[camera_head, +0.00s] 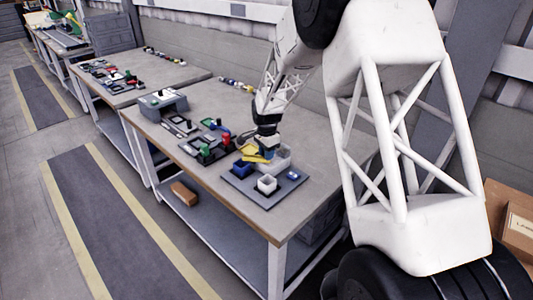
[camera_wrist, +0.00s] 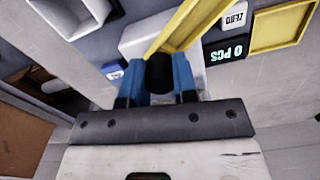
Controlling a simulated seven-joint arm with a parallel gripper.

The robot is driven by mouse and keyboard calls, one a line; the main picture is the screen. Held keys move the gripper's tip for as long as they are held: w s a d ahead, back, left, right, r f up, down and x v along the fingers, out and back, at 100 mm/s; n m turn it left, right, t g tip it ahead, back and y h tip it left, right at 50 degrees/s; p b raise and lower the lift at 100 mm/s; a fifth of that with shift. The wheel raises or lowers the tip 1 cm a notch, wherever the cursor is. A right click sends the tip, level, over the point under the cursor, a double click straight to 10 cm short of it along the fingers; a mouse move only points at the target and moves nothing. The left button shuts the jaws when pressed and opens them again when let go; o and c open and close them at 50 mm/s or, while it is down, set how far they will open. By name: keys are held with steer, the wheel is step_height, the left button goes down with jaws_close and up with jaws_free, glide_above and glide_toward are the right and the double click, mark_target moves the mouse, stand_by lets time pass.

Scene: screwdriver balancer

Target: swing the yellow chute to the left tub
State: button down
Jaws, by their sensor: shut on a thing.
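The yellow chute (camera_wrist: 192,24) runs up and to the right from the white housing in the wrist view. In the head view the chute (camera_head: 257,159) is small, and its free end points towards the blue tub (camera_head: 241,169). A white tub (camera_head: 266,185) stands right of the blue one, nearer the front; it also shows at the wrist view's upper left (camera_wrist: 70,14). My gripper (camera_wrist: 160,78) has its blue fingers on either side of a black knob (camera_wrist: 160,70) at the chute's near end. It is shut on the knob. The chute's far end is cut off in the wrist view.
The white housing (camera_head: 282,156) stands behind the chute. A black display reading "0 PCS" (camera_wrist: 235,50) and a yellow tray (camera_wrist: 282,28) lie close by. A small blue button (camera_head: 293,174) sits right of the white tub. The bench front corner is clear.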

stand_by(0.3)
steer(key=c, duration=0.9)
jaws_free()
steer(key=shift+r, duration=0.2)
steer(key=shift+r, duration=3.75)
